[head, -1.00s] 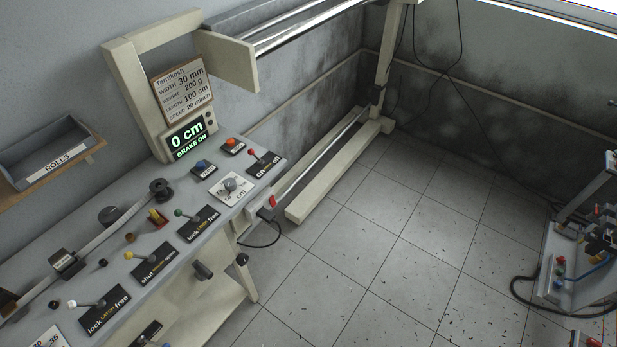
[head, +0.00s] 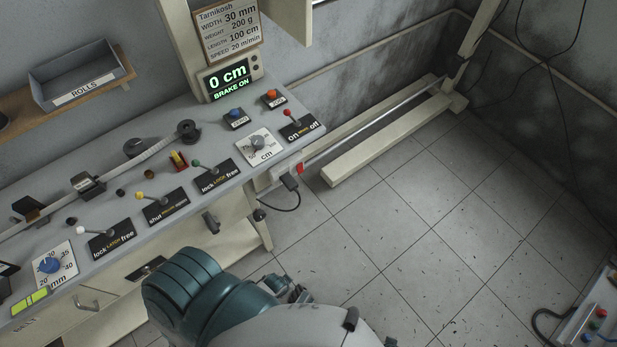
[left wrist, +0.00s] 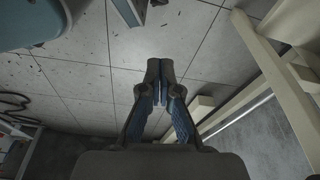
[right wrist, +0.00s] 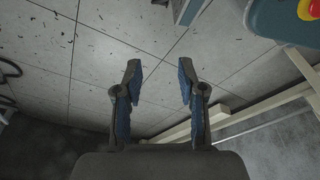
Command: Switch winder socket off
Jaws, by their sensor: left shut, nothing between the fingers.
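The winder socket (head: 277,177) sits on the right end side of the winder bench, below the on/off lever plate. It carries a red rocker switch (head: 299,168) and a black plug (head: 289,182) with a hanging cable. The switch is too small to tell its position. In the left wrist view my left gripper (left wrist: 160,68) is shut and empty above the floor. In the right wrist view my right gripper (right wrist: 158,75) is open and empty, also over the floor. Neither gripper touches the socket. Neither wrist view clearly shows the socket.
The bench top (head: 120,180) holds several levers, knobs and buttons. The display (head: 229,77) reads 0 cm, BRAKE ON. A low beam (head: 380,145) lies on the floor right of the bench. Tiled floor (head: 400,240) is clear in front. Another bench (head: 590,325) stands at lower right.

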